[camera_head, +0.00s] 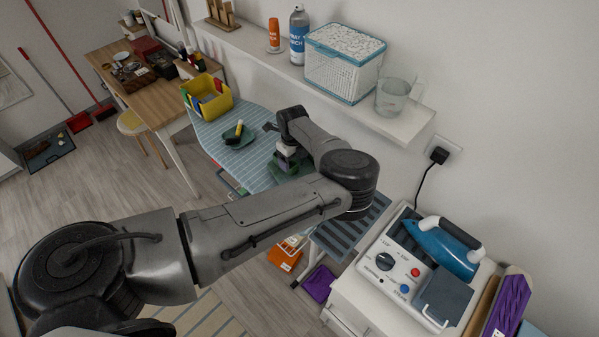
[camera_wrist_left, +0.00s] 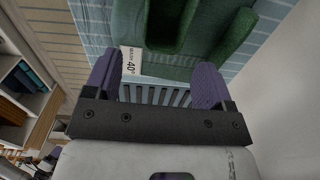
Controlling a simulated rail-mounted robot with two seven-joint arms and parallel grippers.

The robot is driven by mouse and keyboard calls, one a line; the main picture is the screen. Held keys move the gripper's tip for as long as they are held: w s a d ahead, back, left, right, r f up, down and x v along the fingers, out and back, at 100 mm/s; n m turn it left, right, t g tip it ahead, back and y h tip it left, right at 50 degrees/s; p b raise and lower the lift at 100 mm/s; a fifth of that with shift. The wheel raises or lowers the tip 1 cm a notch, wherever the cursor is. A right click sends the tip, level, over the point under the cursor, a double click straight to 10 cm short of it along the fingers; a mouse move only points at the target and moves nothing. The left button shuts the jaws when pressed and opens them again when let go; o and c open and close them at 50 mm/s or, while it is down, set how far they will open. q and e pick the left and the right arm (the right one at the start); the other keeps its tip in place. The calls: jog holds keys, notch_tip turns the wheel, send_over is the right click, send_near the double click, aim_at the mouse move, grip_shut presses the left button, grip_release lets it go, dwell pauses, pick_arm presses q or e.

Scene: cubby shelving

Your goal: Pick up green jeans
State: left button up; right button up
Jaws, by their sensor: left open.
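The green jeans (camera_head: 281,168) lie on the blue striped ironing board (camera_head: 252,158), partly hidden under my left gripper (camera_head: 287,157) in the head view. In the left wrist view the jeans (camera_wrist_left: 190,58) fill the upper middle, with raised folds and a white label (camera_wrist_left: 130,60) reading 40. My left gripper (camera_wrist_left: 156,82) shows there with two purple fingers spread apart, its tips close to the cloth's near edge. Nothing is held between them. Whether the tips touch the cloth I cannot tell. My right gripper is not in view.
On the board are a dark green dish (camera_head: 238,137) and a yellow bin (camera_head: 207,97). A wall shelf (camera_head: 300,72) with a white basket (camera_head: 343,63) and a glass jug (camera_head: 396,97) runs close behind my gripper. A blue iron (camera_head: 441,249) stands at the right.

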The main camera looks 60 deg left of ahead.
aim_at(294, 168)
pick_arm(q)
jog(key=shift+f+p, duration=0.45)
jog(key=shift+f, duration=2.25)
jog(key=shift+w, duration=0.1)
jog(key=shift+a+r, duration=0.1)
grip_shut()
